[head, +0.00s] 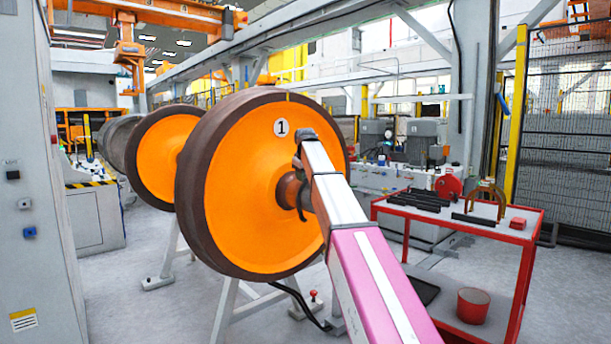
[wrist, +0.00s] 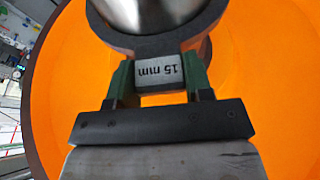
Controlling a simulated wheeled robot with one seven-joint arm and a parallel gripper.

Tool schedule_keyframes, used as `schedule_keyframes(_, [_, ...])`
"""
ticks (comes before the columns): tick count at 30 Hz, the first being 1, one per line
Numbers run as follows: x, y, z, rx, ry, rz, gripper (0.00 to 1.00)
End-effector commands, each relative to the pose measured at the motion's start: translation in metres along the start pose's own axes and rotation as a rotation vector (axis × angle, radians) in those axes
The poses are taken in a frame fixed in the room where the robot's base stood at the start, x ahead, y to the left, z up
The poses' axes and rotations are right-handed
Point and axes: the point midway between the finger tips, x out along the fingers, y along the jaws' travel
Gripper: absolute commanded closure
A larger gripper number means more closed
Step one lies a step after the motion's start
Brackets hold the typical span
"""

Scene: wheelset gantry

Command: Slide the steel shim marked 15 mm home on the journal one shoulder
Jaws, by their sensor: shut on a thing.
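The steel shim (wrist: 160,72) is a grey piece with a pale tab that reads 15 mm, upside down in the wrist view. My gripper (wrist: 158,80) is shut on this tab, with a green fingertip on each side. A dark curved band beyond the tab borders the shiny round journal (wrist: 153,12). I cannot tell whether the band is seated against the shoulder. The orange wheel face fills the background. In the head view the wheel marked 1 (head: 245,220) stands in the middle, its brown hub (head: 289,190) partly covered by my arm.
A red cart (head: 525,275) stands at the right with dark bars (head: 420,200), a brass-coloured arch (head: 487,202) and a small red block. A red bucket (head: 473,305) sits on its lower shelf. A second orange wheel (head: 165,155) is behind at left. Grey stands support the wheelset.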

Motion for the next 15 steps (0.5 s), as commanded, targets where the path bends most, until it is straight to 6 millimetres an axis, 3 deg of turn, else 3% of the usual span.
schedule_keyframes(15, [0.0042,0.0005,-0.0109,0.0,0.0,0.001,0.8])
